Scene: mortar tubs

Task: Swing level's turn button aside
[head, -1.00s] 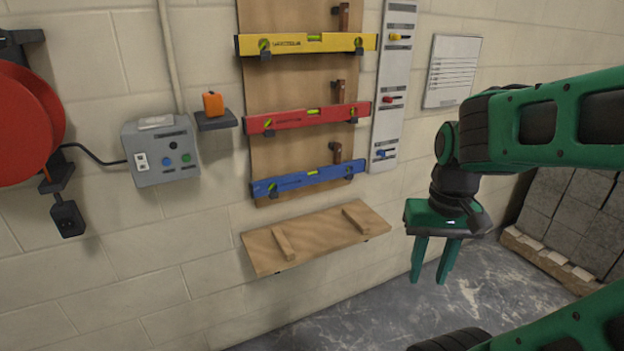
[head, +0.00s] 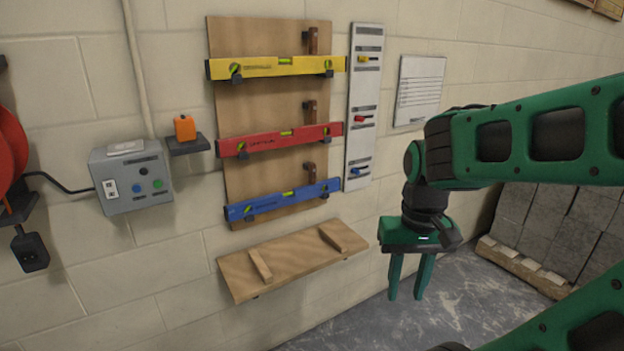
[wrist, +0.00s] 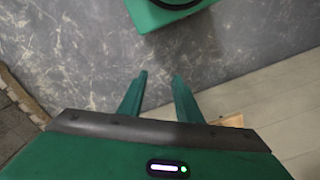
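Three spirit levels rest on brackets on a wooden wall board: the yellow level (head: 276,67) on top, the red level (head: 279,140) in the middle and the blue level (head: 283,199) at the bottom. By the right part of each is a brown wooden turn button: the top button (head: 312,40), the middle button (head: 309,109) and the bottom button (head: 310,179). All three look upright. My gripper (head: 405,292) hangs in the air right of the board, below the levels, fingers pointing down. In the wrist view its two fingers (wrist: 159,77) stand apart with nothing between them.
A wooden shelf (head: 290,258) with two cleats juts out below the board. A white panel (head: 363,105) with yellow, red and blue pegs is right of it. A grey switch box (head: 133,180) and an orange block (head: 185,127) are left. Stacked grey blocks (head: 560,235) stand right.

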